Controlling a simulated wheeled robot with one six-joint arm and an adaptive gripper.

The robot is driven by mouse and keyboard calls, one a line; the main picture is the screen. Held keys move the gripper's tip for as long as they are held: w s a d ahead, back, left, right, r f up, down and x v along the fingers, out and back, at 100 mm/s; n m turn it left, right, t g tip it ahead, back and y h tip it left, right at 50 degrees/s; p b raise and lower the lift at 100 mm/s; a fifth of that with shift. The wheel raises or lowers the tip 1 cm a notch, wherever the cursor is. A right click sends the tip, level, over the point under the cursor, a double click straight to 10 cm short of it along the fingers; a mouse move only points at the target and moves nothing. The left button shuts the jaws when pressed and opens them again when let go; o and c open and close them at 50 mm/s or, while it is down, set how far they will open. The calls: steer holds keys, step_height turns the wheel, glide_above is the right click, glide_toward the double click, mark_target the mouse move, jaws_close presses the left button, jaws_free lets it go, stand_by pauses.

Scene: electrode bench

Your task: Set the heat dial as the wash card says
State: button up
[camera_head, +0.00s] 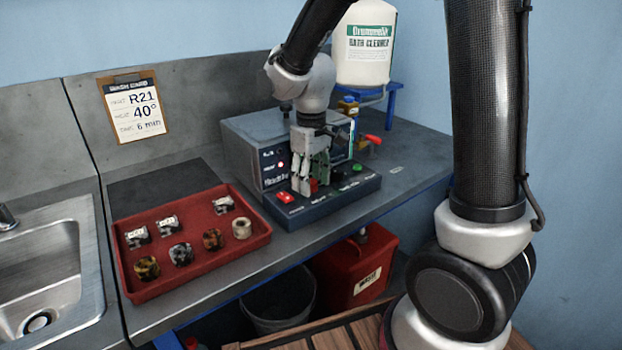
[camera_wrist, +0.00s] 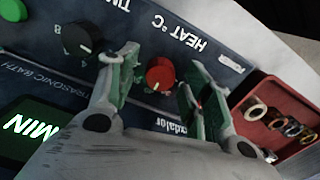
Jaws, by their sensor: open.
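The wash card (camera_head: 134,106) on the back wall reads R21, 40° and 6 min in the head view. The heat dial (camera_wrist: 159,74) is a red knob under the upside-down label HEAT °C in the wrist view. Its pale pointer mark faces the lower edge of the picture; the scale numbers are too small to read. My gripper (camera_head: 311,180) is over the front panel of the ultrasonic bath (camera_head: 240,150). Its green-padded fingers (camera_wrist: 158,80) stand open on either side of the dial, with a gap visible to each side.
A black time dial (camera_wrist: 78,40) is beside the heat dial, near a green-lit MIN display (camera_wrist: 35,128). A red switch (camera_head: 285,197) sits on the panel's left. A red tray (camera_head: 190,268) with several small parts stands left of the bath, next to a sink (camera_head: 50,270).

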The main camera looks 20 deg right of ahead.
step_height(320, 180, up, 12)
stand_by(0.4)
steer(key=shift+f, duration=0.1)
steer(key=s+d+r+m+t, duration=0.2)
steer(key=s+d+m+t, duration=0.2)
steer(key=s+d, duration=1)
steer(key=s+m, duration=0.1)
steer(key=s, duration=0.4)
steer(key=shift+d+r+m, duration=0.2)
steer(key=shift+d+m, duration=0.1)
steer(key=shift+d, duration=0.1)
steer(key=shift+a, duration=0.1)
stand_by(0.7)
